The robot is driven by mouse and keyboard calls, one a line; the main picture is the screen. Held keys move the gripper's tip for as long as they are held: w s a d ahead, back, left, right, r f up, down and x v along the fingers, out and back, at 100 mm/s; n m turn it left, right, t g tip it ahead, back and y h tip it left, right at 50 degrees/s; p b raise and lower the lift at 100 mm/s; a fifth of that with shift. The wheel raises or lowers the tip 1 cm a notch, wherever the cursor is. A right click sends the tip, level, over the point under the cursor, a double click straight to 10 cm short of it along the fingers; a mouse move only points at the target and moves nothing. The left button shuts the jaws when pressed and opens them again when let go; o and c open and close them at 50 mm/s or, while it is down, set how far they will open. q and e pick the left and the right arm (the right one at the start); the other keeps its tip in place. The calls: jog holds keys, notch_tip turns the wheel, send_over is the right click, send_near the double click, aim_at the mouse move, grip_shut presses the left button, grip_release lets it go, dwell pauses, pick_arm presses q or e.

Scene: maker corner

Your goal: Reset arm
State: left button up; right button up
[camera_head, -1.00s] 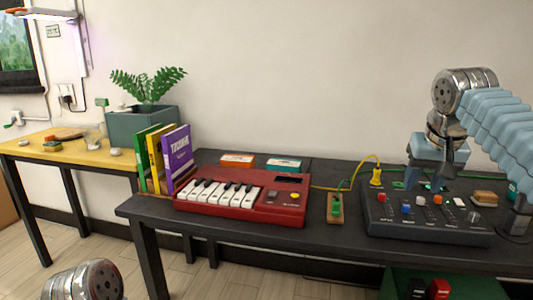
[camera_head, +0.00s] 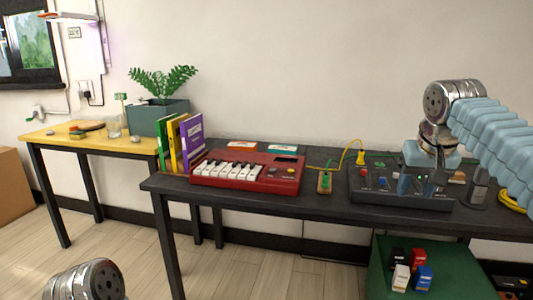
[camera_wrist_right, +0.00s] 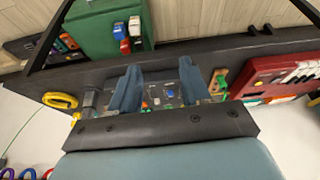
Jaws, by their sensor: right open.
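My right gripper (camera_head: 420,186) hangs fingers-down in front of or over the dark control panel (camera_head: 372,194) at the right of the dark table. It is open, with nothing seen between its fingers. In the right wrist view, the two spread blue fingers (camera_wrist_right: 161,70) show with the panel's coloured knobs between them. I cannot tell if the fingertips touch the panel. A metal joint of my left arm shows at the bottom left of the head view; the left gripper is out of view.
A red keyboard (camera_head: 246,181), a green-knobbed block (camera_head: 324,184) with a yellow cable (camera_head: 345,153) and upright books (camera_head: 191,140) stand left of the panel. A green surface (camera_head: 455,268) with small boxes (camera_head: 411,272) is below. A yellow table (camera_head: 75,143) stands far left.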

jog(key=w+a+f+n+y, duration=0.1)
jog(key=w+a+f, duration=0.2)
jog(key=f, duration=0.6)
jog(key=w+a+f+n+y, duration=0.1)
jog(key=w+a+f, duration=0.25)
jog(key=f, duration=0.45)
jog(key=s+a+f+g+y, duration=0.1)
jog(key=s+a+f, duration=0.15)
jog(key=f, duration=0.55)
jog(key=s+a+f+g, duration=0.1)
jog(key=a+f, duration=0.3)
jog(key=f, duration=0.5)
jog(key=s+a+f+y, duration=0.1)
jog(key=s+a+f, duration=0.15)
jog(key=f, duration=0.55)
jog(key=s+a+f+g, duration=0.1)
jog(key=s+a+f, duration=0.1)
jog(key=s+f, duration=0.6)
jog(key=s+a+f+m+y, duration=0.1)
jog(key=s+a+f, duration=0.2)
jog(key=s+f, duration=0.6)
jog(key=s, duration=0.6)
jog(key=shift+s+a+g, duration=0.15)
jog(key=shift+a+g, duration=0.05)
jog(key=shift+g, duration=0.2)
